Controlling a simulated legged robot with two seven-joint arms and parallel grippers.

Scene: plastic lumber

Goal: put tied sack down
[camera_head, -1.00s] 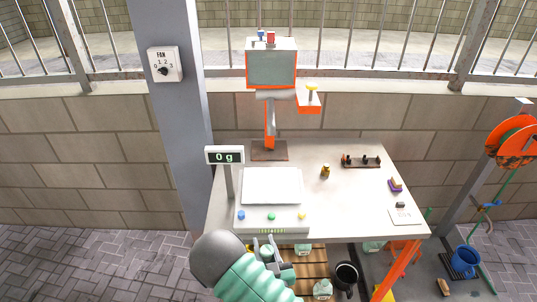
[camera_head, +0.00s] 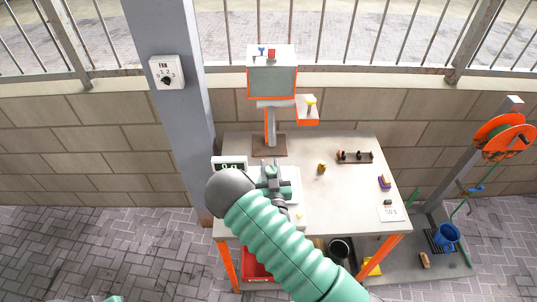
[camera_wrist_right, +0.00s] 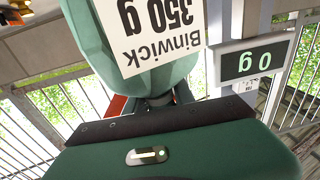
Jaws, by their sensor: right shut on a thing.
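The tied sack (camera_wrist_right: 90,35) is green with a white label reading Binwick 350 g, and fills the upper middle of the right wrist view. My right gripper (camera_head: 272,177) is shut on it, over the scale on the table. In the head view the gripper and forearm hide most of the sack and much of the scale's plate (camera_head: 294,183). I cannot tell whether the sack touches the plate. The scale display (camera_head: 229,164) reads 0 g; it also shows in the right wrist view (camera_wrist_right: 254,61).
To the right on the table are a small brass weight (camera_head: 321,168), a dark rack (camera_head: 355,156), a purple and yellow block (camera_head: 384,181) and a card (camera_head: 391,213). A red crate (camera_head: 257,266) sits below.

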